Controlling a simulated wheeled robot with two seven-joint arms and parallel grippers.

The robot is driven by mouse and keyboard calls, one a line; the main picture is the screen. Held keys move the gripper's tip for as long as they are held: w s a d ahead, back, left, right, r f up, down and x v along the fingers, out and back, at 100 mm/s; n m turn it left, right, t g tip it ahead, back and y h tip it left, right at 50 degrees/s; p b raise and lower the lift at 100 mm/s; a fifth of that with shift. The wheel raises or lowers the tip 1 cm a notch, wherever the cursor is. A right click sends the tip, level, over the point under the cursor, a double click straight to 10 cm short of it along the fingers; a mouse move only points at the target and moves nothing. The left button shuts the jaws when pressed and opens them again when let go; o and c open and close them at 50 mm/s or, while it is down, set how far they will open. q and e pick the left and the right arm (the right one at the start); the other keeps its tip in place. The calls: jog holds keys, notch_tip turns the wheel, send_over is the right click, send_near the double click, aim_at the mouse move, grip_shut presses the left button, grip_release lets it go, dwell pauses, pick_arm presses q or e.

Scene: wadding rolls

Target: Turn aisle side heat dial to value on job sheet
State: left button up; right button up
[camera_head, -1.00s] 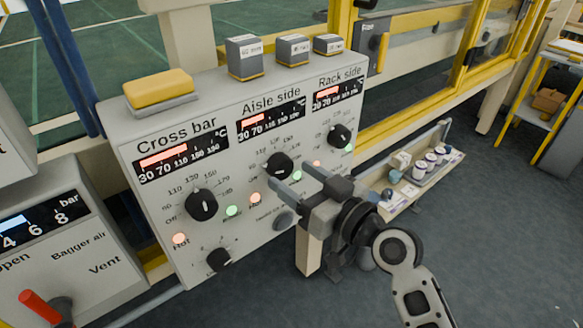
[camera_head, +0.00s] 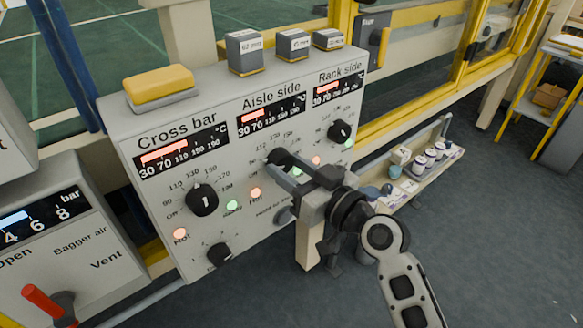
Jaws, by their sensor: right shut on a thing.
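The grey control panel (camera_head: 165,210) carries three heat sections, Cross bar, Aisle side and Rack side. The black Aisle side dial (camera_head: 278,157) sits under its display (camera_head: 272,115). My right gripper (camera_head: 281,166) has its fingers at this dial and is shut on it. The fingers hide much of the dial, and I cannot read its pointer. A red Hot lamp (camera_head: 255,193) glows at the dial's lower left. My left gripper is not in view. I cannot make out a job sheet.
The Cross bar dial (camera_head: 202,200) is at left and the Rack side dial (camera_head: 339,131) at right, close to my gripper. A tray (camera_head: 446,165) with several small containers is right of the panel. A yellow block (camera_head: 158,84) rests on top. Open floor lies right.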

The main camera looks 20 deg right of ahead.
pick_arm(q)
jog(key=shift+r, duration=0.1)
pick_arm(e)
jog(key=shift+m+p, duration=0.3)
jog(key=shift+m, duration=1.7)
jog(key=m+p, duration=0.1)
jog(key=m, duration=0.2)
jog(key=shift+t, duration=0.3)
jog(key=m+p, duration=0.1)
jog(key=m, duration=0.2)
jog(key=shift+f+m, duration=0.1)
jog(key=shift+m, duration=0.2)
jog(key=m, duration=0.2)
jog(key=shift+a+m+t, duration=0.1)
jog(key=shift+m+t, duration=0.2)
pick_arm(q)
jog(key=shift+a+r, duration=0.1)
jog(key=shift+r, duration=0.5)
pick_arm(e)
jog(key=shift+m, duration=0.3)
pick_arm(q)
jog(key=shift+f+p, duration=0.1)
jog(key=shift+p, duration=0.2)
